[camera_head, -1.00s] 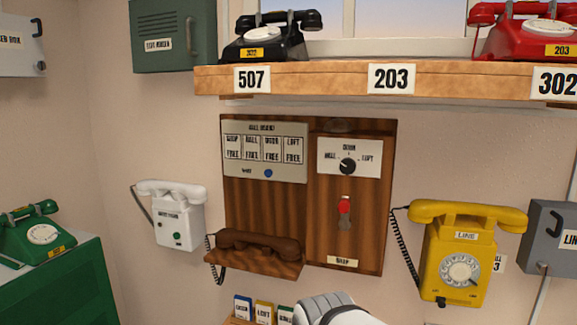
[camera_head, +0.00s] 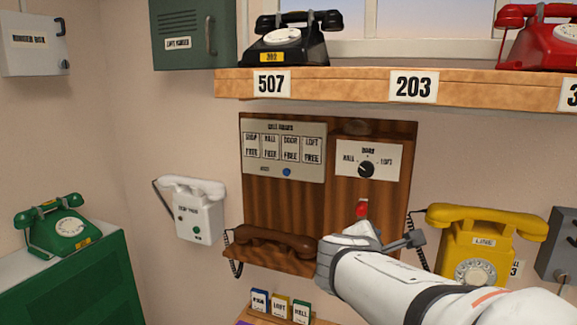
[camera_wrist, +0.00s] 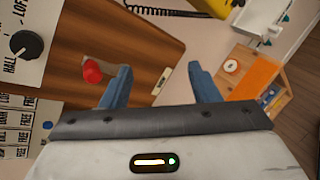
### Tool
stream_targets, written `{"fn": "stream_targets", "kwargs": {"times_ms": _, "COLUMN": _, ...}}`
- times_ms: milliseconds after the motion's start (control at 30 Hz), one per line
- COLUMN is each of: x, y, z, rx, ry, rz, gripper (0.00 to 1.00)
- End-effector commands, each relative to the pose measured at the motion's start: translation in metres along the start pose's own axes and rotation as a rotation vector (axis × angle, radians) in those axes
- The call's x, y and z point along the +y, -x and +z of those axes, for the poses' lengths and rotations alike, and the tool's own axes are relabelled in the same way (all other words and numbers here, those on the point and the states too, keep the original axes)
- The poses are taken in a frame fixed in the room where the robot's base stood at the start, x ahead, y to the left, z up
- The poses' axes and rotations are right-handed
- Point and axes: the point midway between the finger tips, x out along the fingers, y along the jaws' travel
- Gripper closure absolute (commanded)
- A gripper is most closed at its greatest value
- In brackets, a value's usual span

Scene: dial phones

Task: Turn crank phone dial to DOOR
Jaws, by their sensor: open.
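The wooden wall phone (camera_head: 333,225) hangs mid-wall. Its black dial knob (camera_head: 366,169) sits on a white plate (camera_head: 390,158) marked HALL, DOOR and LOFT, with DOOR at the top. The knob also shows at the left of the wrist view (camera_wrist: 26,45), where its light mark seems to point toward HALL. A red-tipped crank (camera_head: 361,209) is below the knob. My gripper (camera_wrist: 160,72) is open and empty. In the head view my arm reaches in front of the phone's lower right, below the knob and apart from it.
A brown handset (camera_head: 275,243) rests on the phone's lower ledge. A yellow phone (camera_head: 485,240) hangs close on the right, a white phone (camera_head: 198,215) on the left. A shelf (camera_head: 330,83) juts out above. Small labelled cards (camera_head: 280,306) stand below.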

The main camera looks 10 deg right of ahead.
Motion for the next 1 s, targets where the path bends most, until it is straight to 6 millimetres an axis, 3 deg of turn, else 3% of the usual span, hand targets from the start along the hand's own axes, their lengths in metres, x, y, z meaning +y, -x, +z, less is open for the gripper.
{"fn": "stream_targets", "kwargs": {"times_ms": 33, "x": 0.025, "y": 0.002, "z": 0.01, "rx": -0.033, "ry": 0.124, "rz": 0.072, "gripper": 0.45}}
{"fn": "stream_targets", "kwargs": {"times_ms": 100, "x": 0.054, "y": 0.004, "z": 0.019, "rx": -0.085, "ry": 0.295, "rz": 0.165, "gripper": 0.45}}
{"fn": "stream_targets", "kwargs": {"times_ms": 300, "x": 0.113, "y": 0.015, "z": 0.028, "rx": -0.214, "ry": 0.66, "rz": 0.349, "gripper": 0.45}}
{"fn": "stream_targets", "kwargs": {"times_ms": 567, "x": 0.138, "y": 0.015, "z": 0.029, "rx": -0.276, "ry": 0.813, "rz": 0.418, "gripper": 0.45}}
{"fn": "stream_targets", "kwargs": {"times_ms": 1000, "x": 0.167, "y": -0.039, "z": 0.034, "rx": -0.275, "ry": 0.811, "rz": 0.417, "gripper": 0.45}}
